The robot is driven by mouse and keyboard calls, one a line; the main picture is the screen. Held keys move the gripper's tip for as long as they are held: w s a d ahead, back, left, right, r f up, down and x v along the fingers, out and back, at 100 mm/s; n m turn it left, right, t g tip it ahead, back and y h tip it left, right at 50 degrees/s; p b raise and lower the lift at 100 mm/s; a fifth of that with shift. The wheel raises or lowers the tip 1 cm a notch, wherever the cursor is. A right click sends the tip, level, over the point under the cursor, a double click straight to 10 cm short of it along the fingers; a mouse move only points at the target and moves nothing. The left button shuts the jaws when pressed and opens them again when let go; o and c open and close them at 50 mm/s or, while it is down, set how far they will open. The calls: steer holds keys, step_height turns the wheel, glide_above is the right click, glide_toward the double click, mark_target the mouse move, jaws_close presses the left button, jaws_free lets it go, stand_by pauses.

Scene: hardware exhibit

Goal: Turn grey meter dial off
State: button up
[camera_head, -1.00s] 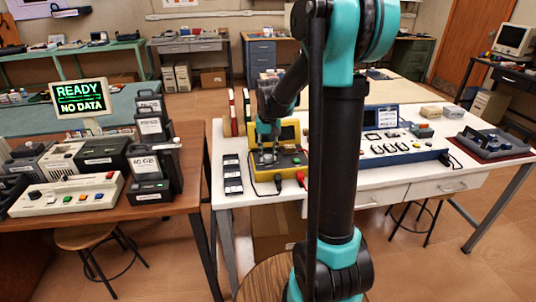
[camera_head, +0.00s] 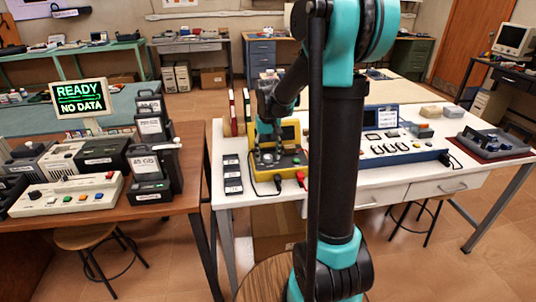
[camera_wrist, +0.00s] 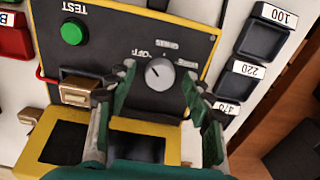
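The yellow-edged meter (camera_head: 290,133) stands on the white table with its dark panel in front of my arm. In the wrist view its grey round dial (camera_wrist: 158,73) sits on the dark panel (camera_wrist: 110,38), with OFF printed beside it and other labels around. Which mark the dial points to is hard to tell. My gripper (camera_wrist: 159,74) is open, with one green finger on each side of the dial and small gaps visible.
A green TEST button (camera_wrist: 73,33) and a brass-coloured terminal (camera_wrist: 78,90) are on the panel. Labelled black trays (camera_wrist: 262,32) lie beside the meter. A blue instrument (camera_head: 400,155) stands to its right, and red and black plugs are near its front.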

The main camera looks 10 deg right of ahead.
mark_target(268, 156)
step_height(268, 156, up, 12)
stand_by(0.7)
steer(key=s+d+f+t, duration=0.2)
steer(key=s+f, duration=0.6)
steer(key=s, duration=0.3)
steer(key=s+d+f+t, duration=0.2)
steer(key=s+f, duration=0.7)
steer(key=s, duration=0.2)
steer(key=shift+s+f, duration=0.15)
steer(key=shift+f, duration=0.15)
